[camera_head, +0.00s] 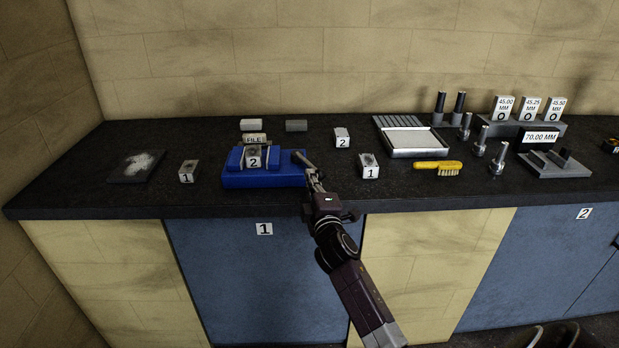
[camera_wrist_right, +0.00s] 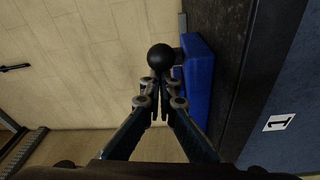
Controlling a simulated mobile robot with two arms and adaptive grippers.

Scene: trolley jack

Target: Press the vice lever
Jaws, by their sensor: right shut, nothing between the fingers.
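The blue vice (camera_head: 262,180) sits near the front edge of the dark worktop, with a block labelled 2 (camera_head: 254,157) between its jaws. Its lever (camera_head: 303,160) shows at the vice's right side. In the right wrist view the lever's round black knob (camera_wrist_right: 160,57) is straight ahead of the fingertips, beside the blue vice body (camera_wrist_right: 197,90). My right gripper (camera_head: 315,178) is shut and empty, just right of the vice at the lever; it also shows in the wrist view (camera_wrist_right: 160,106). I cannot tell whether the fingertips touch the knob. My left gripper is not in view.
Blocks labelled 1 stand left (camera_head: 188,172) and right (camera_head: 369,166) of the vice. A yellow brush (camera_head: 437,166), a grey tray (camera_head: 414,153) and several metal pins and gauge blocks are further right. A dark plate with white powder (camera_head: 137,167) lies far left.

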